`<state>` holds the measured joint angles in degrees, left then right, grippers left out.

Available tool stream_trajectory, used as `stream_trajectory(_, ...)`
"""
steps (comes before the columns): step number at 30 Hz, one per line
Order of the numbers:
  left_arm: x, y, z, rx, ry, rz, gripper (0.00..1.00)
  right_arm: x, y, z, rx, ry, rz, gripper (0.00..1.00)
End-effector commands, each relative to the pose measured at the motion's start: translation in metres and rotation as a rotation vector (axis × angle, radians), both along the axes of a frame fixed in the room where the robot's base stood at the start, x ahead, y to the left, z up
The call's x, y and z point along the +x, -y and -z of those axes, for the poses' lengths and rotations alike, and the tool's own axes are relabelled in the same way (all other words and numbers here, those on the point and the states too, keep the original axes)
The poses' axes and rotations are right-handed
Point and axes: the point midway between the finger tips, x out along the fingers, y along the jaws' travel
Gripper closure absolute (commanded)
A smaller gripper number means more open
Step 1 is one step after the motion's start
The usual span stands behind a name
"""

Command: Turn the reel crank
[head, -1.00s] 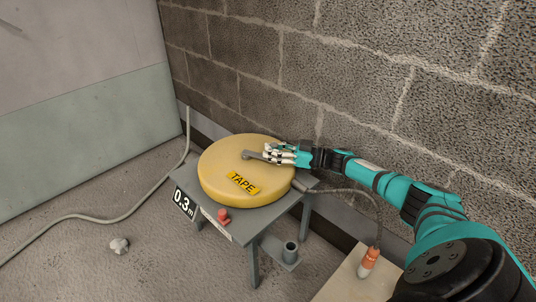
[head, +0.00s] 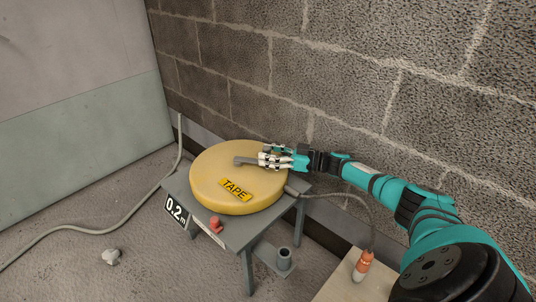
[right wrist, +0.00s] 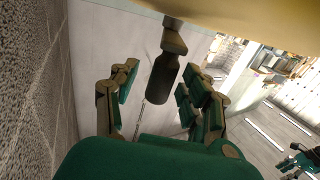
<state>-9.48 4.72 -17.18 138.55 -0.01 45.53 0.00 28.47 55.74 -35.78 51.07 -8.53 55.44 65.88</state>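The round yellow reel (head: 215,178) with a TAPE label lies flat on a grey stand. Its grey crank arm (head: 246,160) is on top, with its outer end among my right gripper's fingers (head: 263,157). In the right wrist view, the dark crank handle (right wrist: 163,80) stands between the spread fingers of my right gripper (right wrist: 160,95). A gap shows on its left; whether the right finger touches it is unclear. A teal and dark part at that view's lower right edge looks like my left gripper (right wrist: 298,162); its fingers are too small to read.
The stand (head: 240,232) bears a 0.2 m display (head: 175,211) and a red knob (head: 216,224). A block wall (head: 350,80) rises close behind. A cable with an orange-and-white plug (head: 362,266) hangs at the right. A stone (head: 110,257) lies on the floor.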

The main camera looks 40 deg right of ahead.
Motion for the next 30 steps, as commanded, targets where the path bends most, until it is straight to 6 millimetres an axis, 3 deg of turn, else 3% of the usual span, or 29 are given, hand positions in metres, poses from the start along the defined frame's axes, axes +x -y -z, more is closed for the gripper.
stream_trajectory(8,0.0,0.0,0.0,0.005,0.002,0.0,0.53,0.001,-0.002,-0.005,0.001,0.004,-0.005,0.53)
stream_trajectory(11,0.0,0.0,0.0,0.003,0.001,0.0,0.53,0.0,-0.002,-0.016,0.001,0.006,-0.006,0.53)
stream_trajectory(21,0.0,0.0,0.0,0.0,-0.001,0.0,0.53,-0.001,0.0,-0.079,-0.002,0.004,-0.002,0.53)
stream_trajectory(30,0.0,0.0,0.0,0.0,-0.001,0.0,0.53,-0.001,0.001,-0.101,0.0,0.002,0.0,0.53)
